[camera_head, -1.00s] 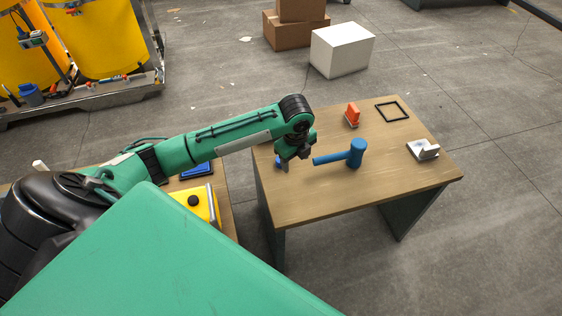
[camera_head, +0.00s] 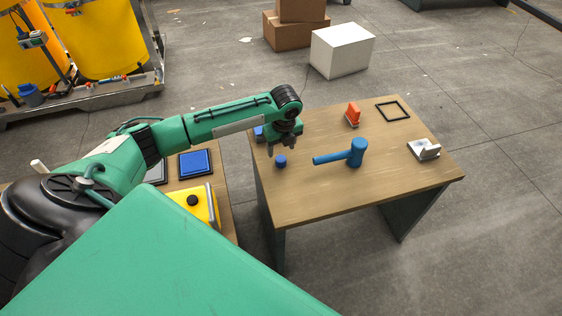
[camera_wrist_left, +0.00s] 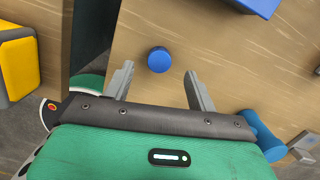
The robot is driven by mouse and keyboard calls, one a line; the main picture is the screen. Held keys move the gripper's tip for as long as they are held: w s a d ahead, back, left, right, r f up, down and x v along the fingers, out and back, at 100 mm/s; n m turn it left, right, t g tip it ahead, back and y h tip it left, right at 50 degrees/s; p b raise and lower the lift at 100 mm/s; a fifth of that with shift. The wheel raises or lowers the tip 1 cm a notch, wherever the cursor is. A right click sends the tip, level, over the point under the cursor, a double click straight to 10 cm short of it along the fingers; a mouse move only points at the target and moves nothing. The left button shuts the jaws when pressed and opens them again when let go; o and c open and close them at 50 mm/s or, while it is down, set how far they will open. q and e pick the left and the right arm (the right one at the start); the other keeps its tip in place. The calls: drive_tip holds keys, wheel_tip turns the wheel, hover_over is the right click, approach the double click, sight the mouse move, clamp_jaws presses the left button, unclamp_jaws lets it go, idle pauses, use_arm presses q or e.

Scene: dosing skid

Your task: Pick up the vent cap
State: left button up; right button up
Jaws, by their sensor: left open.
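A small round blue cap, which I take to be the vent cap (camera_head: 281,161), stands on the wooden table near its left edge. It also shows in the left wrist view (camera_wrist_left: 158,59), as a blue disc seen from above. My left gripper (camera_head: 283,147) is just behind and above the cap in the head view, open and empty. In the left wrist view its two spread fingers (camera_wrist_left: 158,76) point towards the cap, which lies between their lines, just beyond the tips. My right gripper is not in view.
A blue mallet (camera_head: 355,153) lies right of the cap. Another blue object (camera_head: 258,134) sits at the table's left edge. The table's front is clear.

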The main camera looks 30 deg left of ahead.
sight(281, 159)
use_arm(q)
wheel_tip(281, 159, down, 4)
drive_tip(key=shift+f+b, duration=0.15)
drive_tip(key=shift+b, duration=0.15)
drive_tip(key=shift+f, duration=0.4)
drive_tip(key=c, duration=1.1)
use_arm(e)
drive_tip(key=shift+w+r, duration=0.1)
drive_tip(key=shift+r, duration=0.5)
